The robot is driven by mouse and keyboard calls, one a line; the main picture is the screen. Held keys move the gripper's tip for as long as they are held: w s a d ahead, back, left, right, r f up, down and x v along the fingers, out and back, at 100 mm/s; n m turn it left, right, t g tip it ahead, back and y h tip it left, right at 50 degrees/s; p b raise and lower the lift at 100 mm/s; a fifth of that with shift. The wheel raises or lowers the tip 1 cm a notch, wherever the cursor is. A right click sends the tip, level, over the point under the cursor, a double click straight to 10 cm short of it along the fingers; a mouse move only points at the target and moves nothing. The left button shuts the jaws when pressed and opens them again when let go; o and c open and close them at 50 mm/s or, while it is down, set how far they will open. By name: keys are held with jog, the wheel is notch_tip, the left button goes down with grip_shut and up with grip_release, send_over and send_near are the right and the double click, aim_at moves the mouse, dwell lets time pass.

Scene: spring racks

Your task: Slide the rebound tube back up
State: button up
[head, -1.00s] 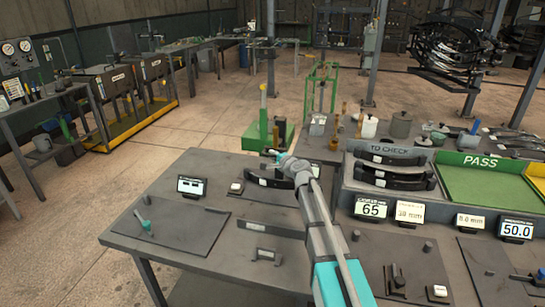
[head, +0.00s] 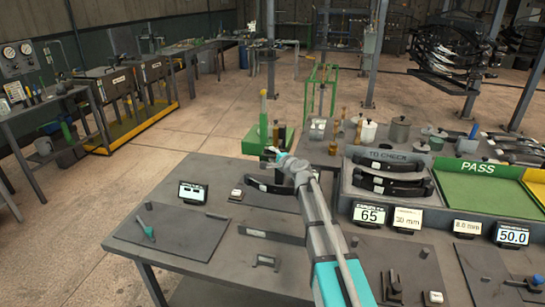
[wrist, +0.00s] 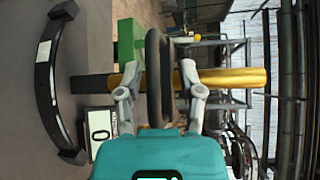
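A gold tube (wrist: 240,78) with a dark end lies across the wrist view behind my fingers; it looks like the rebound tube, but I cannot be sure. My gripper (wrist: 160,66) has its two fingers apart. A dark, edge-on part (wrist: 153,45) stands between them, with gaps to both fingertips. I see no clear contact with the tube. In the head view my gripper (head: 272,155) is over the back edge of the near bench, just below a short brown upright piece (head: 276,132). My arm hides part of the area behind.
A black curved spring (head: 268,185) lies on the bench (head: 195,168) below my gripper, also in the wrist view (wrist: 45,85). The TO CHECK rack (head: 345,190) and green PASS tray (head: 480,183) stand right. A green base (head: 254,142) stands behind the bench.

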jog(key=shift+s+f, duration=0.1)
jog(key=shift+f, duration=0.1)
notch_tip(320, 180, down, 9)
jog(key=b, duration=0.9)
jog(key=r+p+v, duration=0.1)
jog(key=p+v, duration=0.2)
jog(key=v, duration=1.1)
jog(key=s+a+f+n+g, duration=0.1)
jog(key=s+f+n+g, duration=0.1)
jog(key=s+f+n, duration=0.1)
jog(key=s+a+f+n+g+h+p, duration=0.1)
jog(key=s+a+f+n+g, duration=0.1)
jog(key=s, duration=0.3)
jog(key=s+a+f+n+g+h, duration=0.1)
jog(key=s+f+n+g, duration=0.2)
jog(key=f+n+g, duration=0.1)
jog(key=shift+s+a+n+p, duration=0.15)
jog(key=shift+s+n+p, duration=0.2)
jog(key=shift+s+n, duration=0.05)
jog(key=shift+s+f+n+g+h, duration=0.3)
jog(key=shift+s+f+h, duration=0.1)
jog(key=shift+s, duration=0.25)
jog(key=shift+w, duration=0.1)
